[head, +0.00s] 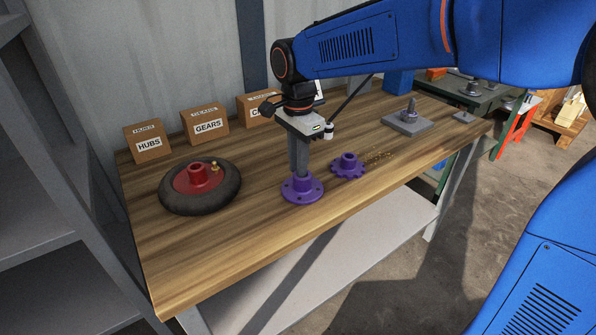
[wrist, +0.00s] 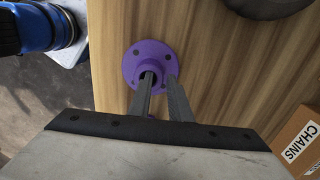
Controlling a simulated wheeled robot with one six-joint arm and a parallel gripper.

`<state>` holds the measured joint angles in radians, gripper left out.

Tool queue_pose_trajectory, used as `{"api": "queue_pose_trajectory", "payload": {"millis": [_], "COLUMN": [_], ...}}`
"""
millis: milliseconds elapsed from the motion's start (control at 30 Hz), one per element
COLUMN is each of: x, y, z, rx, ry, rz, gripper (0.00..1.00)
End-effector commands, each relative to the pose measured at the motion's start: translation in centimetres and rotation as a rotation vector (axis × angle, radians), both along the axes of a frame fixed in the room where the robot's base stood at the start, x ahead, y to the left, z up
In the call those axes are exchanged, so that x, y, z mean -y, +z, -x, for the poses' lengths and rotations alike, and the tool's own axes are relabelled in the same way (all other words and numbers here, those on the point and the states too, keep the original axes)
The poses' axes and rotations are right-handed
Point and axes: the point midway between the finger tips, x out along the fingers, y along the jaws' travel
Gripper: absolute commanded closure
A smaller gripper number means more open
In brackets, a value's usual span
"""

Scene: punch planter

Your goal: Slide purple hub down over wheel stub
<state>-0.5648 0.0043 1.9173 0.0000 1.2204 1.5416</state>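The purple hub (head: 302,190) has a round flange with bolt holes and a raised collar. It appears upright on the wooden table, left of a purple gear (head: 347,166); it also shows in the wrist view (wrist: 135,66). My gripper (head: 300,172) points down at the hub's collar. In the wrist view my gripper (wrist: 159,76) has its fingers slightly apart, one tip over the bore and the other by the collar's right side. I cannot tell whether they clamp it. The wheel (head: 172,206) lies flat at left, with a red stub (head: 197,173) upright at its centre.
Cardboard boxes marked HUBS (head: 149,145) and GEARS (head: 206,125) stand along the back, with the CHAINS box (wrist: 302,146) beyond. A chain (head: 380,156) lies right of the gear. A grey plate with a post (head: 408,121) stands farther right. The front of the table is clear.

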Motion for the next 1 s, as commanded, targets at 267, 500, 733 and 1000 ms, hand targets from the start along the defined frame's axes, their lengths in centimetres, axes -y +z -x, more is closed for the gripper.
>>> {"api": "queue_pose_trajectory", "payload": {"millis": [267,500,733,1000], "x": [0.0,0.0,0.0,0.0], "y": [-2.2,-2.4,-2.4,-2.4], "z": [0.0,0.0,0.0,0.0], "rx": [0.0,0.001,0.001,0.001], "ry": [0.0,0.0,0.0,0.0], "rz": [0.0,-0.001,-0.001,-0.001], "gripper": [0.82,0.82,1.0,1.0]}}
